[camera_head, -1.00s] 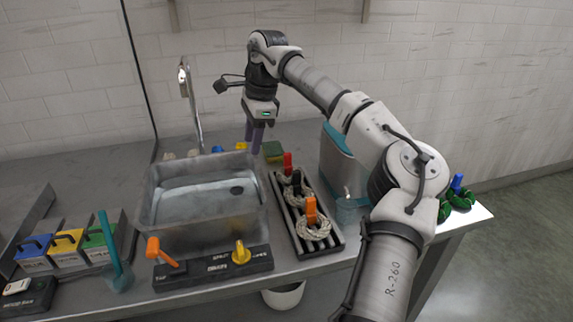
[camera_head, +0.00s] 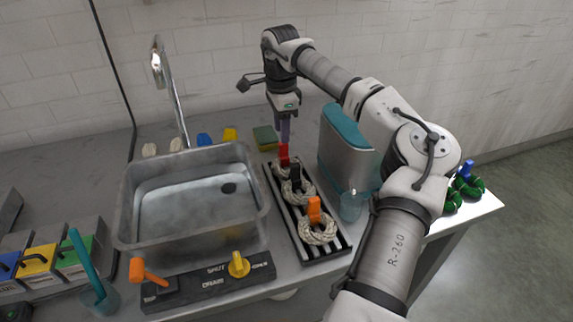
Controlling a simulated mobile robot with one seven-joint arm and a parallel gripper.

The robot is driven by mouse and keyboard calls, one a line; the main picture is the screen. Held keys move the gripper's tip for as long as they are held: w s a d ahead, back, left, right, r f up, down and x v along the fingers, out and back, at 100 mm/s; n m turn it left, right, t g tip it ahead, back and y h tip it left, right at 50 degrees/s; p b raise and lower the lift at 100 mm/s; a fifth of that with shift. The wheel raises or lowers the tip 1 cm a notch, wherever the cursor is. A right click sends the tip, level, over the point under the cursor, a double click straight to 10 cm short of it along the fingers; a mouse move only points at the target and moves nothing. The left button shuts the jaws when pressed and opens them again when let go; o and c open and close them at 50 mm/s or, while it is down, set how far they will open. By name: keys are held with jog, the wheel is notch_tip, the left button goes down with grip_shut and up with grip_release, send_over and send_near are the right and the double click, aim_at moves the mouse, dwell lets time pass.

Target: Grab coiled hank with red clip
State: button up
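The coiled hank with the red clip (camera_head: 283,154) is cream and lies at the far end of a dark slatted tray (camera_head: 342,248). The red clip stands upright on it. Behind it towards me in the same tray are a cream hank with a black clip (camera_head: 295,172) and a cream hank with an orange clip (camera_head: 318,236). My gripper (camera_head: 284,138) points down with its purple-grey fingers directly over the red clip, their tips at or just above its top. I cannot tell whether they touch it, or how far apart the fingers are.
A metal sink (camera_head: 195,245) with a tap (camera_head: 170,85) stands left of the tray. A teal-and-grey container (camera_head: 345,145) and a clear cup (camera_head: 351,206) stand close on the right. A green sponge (camera_head: 265,137) lies behind. Green hanks (camera_head: 470,187) lie far right.

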aim_at(287, 161)
jog(key=shift+w+d+f+p, duration=0.15)
jog(key=shift+f+p, duration=0.25)
jog(key=shift+f, duration=1)
jog(key=shift+w+d+f+p, duration=0.1)
jog(key=shift+f+p, duration=0.25)
jog(key=shift+f, duration=1.05)
grip_shut()
